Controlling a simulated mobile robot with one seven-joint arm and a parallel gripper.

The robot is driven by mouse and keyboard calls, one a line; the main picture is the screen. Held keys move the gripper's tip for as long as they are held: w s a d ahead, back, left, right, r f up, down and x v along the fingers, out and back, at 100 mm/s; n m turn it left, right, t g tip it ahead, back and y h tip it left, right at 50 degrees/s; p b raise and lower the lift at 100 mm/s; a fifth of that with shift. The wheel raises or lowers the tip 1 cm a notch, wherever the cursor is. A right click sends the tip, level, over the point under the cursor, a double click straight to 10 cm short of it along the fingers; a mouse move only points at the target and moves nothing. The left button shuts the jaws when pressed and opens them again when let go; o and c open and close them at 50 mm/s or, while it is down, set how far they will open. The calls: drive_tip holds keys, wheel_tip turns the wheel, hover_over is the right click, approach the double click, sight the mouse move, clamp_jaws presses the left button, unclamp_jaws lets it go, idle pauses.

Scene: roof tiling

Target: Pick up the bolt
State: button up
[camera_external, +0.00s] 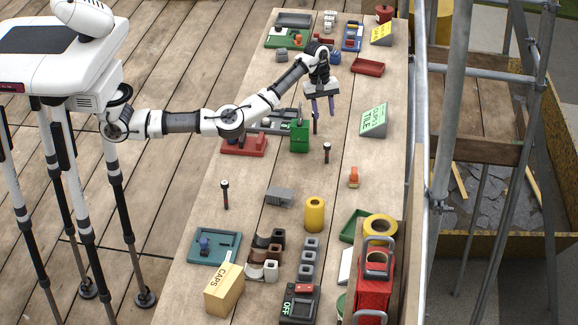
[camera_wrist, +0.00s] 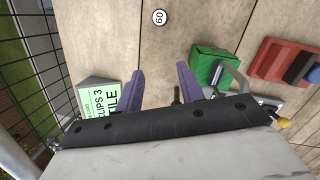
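My gripper (camera_external: 322,106) hangs over the far middle of the wooden bench, fingers pointing down. In the wrist view its two purple fingers (camera_wrist: 161,84) stand apart with nothing held between them. Several slim dark upright pieces look like bolts. One (camera_external: 327,153) stands in the middle of the bench and another (camera_external: 225,195) stands nearer the left edge. A third dark upright piece (camera_external: 315,124) shows just below the left fingertip. In the wrist view a small dark piece (camera_wrist: 176,98) shows near the right finger, partly hidden by the gripper body. I cannot tell which piece is the task's bolt.
A green box (camera_external: 299,138) and a red holder (camera_external: 244,146) stand left of the gripper. A green CLIPS 3 TILE sign (camera_external: 373,120) stands to the right. A yellow cylinder (camera_external: 315,214) and a CAPS box (camera_external: 224,291) are nearer. Scaffold poles (camera_external: 452,110) line the right edge.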

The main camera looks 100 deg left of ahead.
drive_tip(key=s+a+m+t+y+p, duration=0.1)
drive_tip(key=s+a+m+t+p, duration=0.4)
drive_tip(key=s+a+m+p, duration=0.65)
drive_tip(key=m+t+b, duration=0.2)
drive_tip(key=m+b, duration=0.4)
drive_tip(key=m, duration=0.4)
hover_over(315, 134)
drive_tip(key=s, duration=0.4)
drive_tip(key=shift+y, duration=0.4)
drive_tip(key=f, duration=0.7)
drive_tip(key=shift+s+a+f, duration=0.2)
drive_tip(key=shift+a, duration=0.2)
drive_tip(key=shift+w+f+b, duration=0.4)
drive_tip(key=shift+w+b, duration=0.15)
drive_tip(key=shift+b, duration=0.05)
drive_tip(key=b+x, duration=0.2)
drive_tip(key=x, duration=0.1)
drive_tip(key=shift+d+f+b, duration=0.15)
drive_tip(key=shift+f+b, duration=0.15)
drive_tip(key=shift+w+f+b, duration=0.35)
drive_tip(key=shift+w, duration=0.25)
